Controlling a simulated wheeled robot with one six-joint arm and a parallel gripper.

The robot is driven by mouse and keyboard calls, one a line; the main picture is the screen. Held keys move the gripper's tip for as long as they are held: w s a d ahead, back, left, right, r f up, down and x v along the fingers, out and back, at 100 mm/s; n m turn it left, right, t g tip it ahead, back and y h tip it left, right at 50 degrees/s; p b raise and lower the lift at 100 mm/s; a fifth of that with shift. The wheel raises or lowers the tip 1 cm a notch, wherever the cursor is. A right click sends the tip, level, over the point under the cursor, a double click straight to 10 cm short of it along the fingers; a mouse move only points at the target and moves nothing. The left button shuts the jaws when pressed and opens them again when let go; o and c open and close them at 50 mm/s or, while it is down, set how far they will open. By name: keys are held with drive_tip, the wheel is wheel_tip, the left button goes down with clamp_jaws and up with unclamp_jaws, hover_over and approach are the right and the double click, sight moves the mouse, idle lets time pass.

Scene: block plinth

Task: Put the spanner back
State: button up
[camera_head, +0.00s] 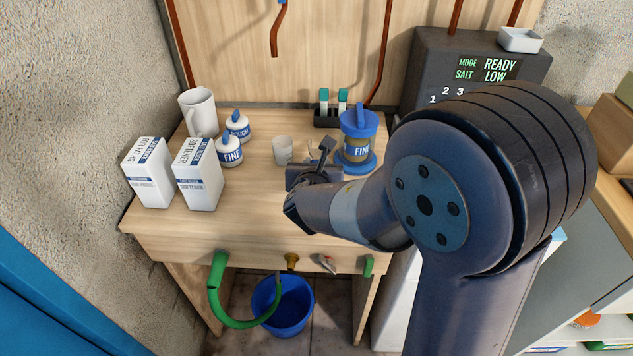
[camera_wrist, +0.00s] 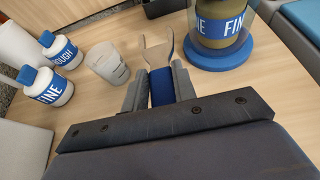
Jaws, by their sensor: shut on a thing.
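The spanner (camera_wrist: 158,52) has a pale, open-ended forked head and a blue grip (camera_wrist: 162,87). My gripper (camera_wrist: 161,92) is shut on the blue grip, with the forked head pointing away from it. My arm hides part of the bench to the right. The blue-lidded FINE canister (camera_wrist: 222,25) is just right of the spanner head in the wrist view, and it shows in the head view too (camera_head: 358,140).
ROUGH (camera_head: 237,126) and FINE (camera_head: 229,152) bottles, a mug (camera_head: 198,112) and two cartons (camera_head: 198,175) fill the left side. A small black holder (camera_head: 330,116) stands at the back. The front middle of the bench is clear.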

drive_tip(key=shift+f+b, duration=0.65)
drive_tip(key=shift+f, duration=1.3)
drive_tip(key=shift+f, duration=0.15)
drive_tip(key=o, duration=1)
drive_tip(key=shift+o, duration=0.2)
drive_tip(key=shift+r, duration=0.2)
drive_tip(key=shift+s+r, duration=0.15)
drive_tip(key=shift+s, duration=0.2)
drive_tip(key=p+v, duration=0.2)
drive_tip(key=v, duration=0.9)
drive_tip(key=shift+s, duration=0.2)
